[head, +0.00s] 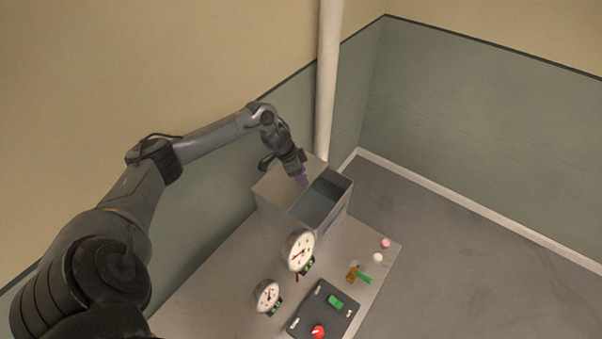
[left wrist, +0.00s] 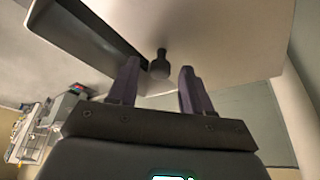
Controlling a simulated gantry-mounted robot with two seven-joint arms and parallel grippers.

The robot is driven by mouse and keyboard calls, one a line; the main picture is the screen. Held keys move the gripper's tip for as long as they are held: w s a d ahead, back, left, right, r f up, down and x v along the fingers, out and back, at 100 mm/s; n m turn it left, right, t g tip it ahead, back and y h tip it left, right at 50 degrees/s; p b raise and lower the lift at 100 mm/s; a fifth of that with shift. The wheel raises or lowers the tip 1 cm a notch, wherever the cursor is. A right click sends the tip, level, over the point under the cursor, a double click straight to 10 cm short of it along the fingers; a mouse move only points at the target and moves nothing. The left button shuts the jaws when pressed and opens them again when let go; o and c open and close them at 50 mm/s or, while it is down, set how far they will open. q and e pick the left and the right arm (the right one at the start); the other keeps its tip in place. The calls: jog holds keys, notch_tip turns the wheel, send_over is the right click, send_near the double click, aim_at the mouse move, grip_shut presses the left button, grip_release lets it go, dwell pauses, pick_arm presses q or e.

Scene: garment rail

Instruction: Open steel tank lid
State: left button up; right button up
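The steel tank (head: 275,215) is a grey box on the table near the wall. Its pale lid (head: 279,190) covers the left part of the top, and a dark opening (head: 318,203) shows to the right. In the left wrist view the lid (left wrist: 215,40) carries a black knob (left wrist: 160,66), with a dark gap beside the lid. My left gripper (head: 302,181) is over the tank top. In the left wrist view its purple fingers (left wrist: 158,88) are apart, with the knob between their tips and clear space on both sides. My right gripper is not in view.
Two round dial gauges (head: 299,251) (head: 268,296) stand on the table (head: 220,275) in front of the tank. A dark control box (head: 325,312) with a red knob and green switch is nearer. Small items lie at the right edge. A white pipe (head: 327,80) rises behind the tank.

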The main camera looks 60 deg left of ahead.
aim_at(290, 183)
pick_arm(q)
jog(key=b+v, duration=0.2)
jog(key=v, duration=0.8)
jog(key=shift+s+r, duration=0.2)
jog(key=shift+r, duration=0.15)
